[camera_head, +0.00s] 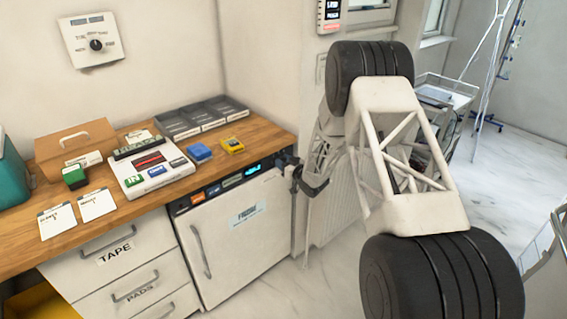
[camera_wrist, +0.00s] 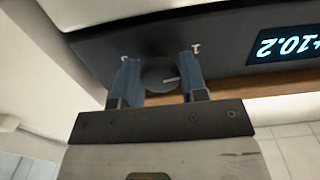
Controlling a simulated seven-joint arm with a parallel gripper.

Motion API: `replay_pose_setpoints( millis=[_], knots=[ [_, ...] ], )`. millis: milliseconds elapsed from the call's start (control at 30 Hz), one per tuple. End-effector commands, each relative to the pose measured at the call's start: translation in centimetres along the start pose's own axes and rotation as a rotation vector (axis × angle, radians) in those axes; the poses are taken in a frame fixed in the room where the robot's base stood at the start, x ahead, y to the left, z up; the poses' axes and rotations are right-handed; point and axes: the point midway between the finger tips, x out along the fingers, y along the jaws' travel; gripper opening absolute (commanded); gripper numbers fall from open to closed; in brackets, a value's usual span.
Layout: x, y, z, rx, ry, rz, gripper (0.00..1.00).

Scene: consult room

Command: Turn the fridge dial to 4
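The white fridge (camera_head: 235,235) stands under the wooden counter in the head view, with a dark control strip along its top. The fridge dial (camera_wrist: 160,75) is a dark round knob with a short white pointer line, seen close in the wrist view. The pointer points right in that view. My gripper (camera_wrist: 160,78) has one blue finger on each side of the dial, and the dial fills the gap between them. In the head view my gripper (camera_head: 290,164) is at the right end of the strip and hides part of it.
A lit display (camera_wrist: 287,46) beside the dial reads about +10.2, upside down in the wrist view. The counter (camera_head: 270,137) edge lies just above the strip. A wall dial (camera_head: 96,45) hangs at upper left. A cart (camera_head: 445,95) stands behind my arm.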

Motion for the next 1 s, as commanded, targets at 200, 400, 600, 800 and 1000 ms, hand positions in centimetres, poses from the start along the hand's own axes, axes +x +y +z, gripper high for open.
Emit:
replay_pose_setpoints(
  millis=[200, 400, 600, 800, 1000],
  knots=[
    [-0.02, 0.00, 0.01, 0.004, 0.000, 0.000, 0.16],
    [-0.02, -0.01, 0.03, 0.037, 0.000, 0.000, 0.16],
    [-0.06, -0.04, 0.11, 0.124, -0.001, 0.000, 0.16],
    [-0.06, -0.07, 0.06, 0.268, -0.001, 0.000, 0.16],
    [-0.05, -0.10, 0.04, 0.450, -0.001, 0.000, 0.16]
  ],
)
